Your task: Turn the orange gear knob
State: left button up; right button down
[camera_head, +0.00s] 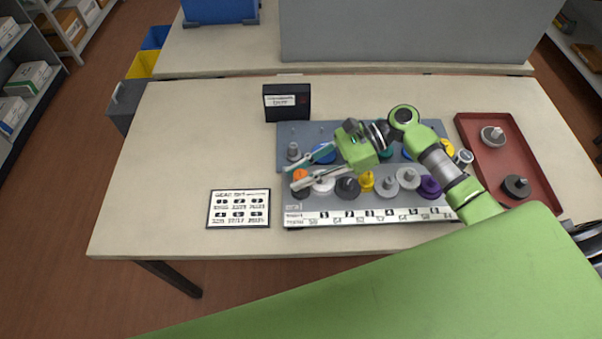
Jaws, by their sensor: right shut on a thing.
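The orange gear knob (300,174) is at the left end of the front row on the grey gear board (290,214). It is small and partly covered by my fingers. My right gripper (292,177) reaches in from the right, over the board. One finger lies on the far side of the orange knob and one on the near side, and it is shut on it. A dark gear lies just under the orange knob. My left gripper is not in view.
A red tray (535,165) with two gears is right. A black box (286,102) stands behind, a printed card (239,209) lies left. The table's left side is clear.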

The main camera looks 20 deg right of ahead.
jog(key=n+g+b, duration=0.1)
jog(key=n+g, duration=0.2)
jog(key=g, duration=0.1)
jog(key=shift+w+n+h, duration=0.15)
jog(key=shift+n+h, duration=0.15)
jog(key=shift+n+g+h+b, duration=0.8)
jog(key=shift+n+g+b, duration=0.3)
jog(key=shift+n+g, duration=0.7)
jog(key=c, duration=1.8)
grip_release()
jog(key=shift+v, duration=3.7)
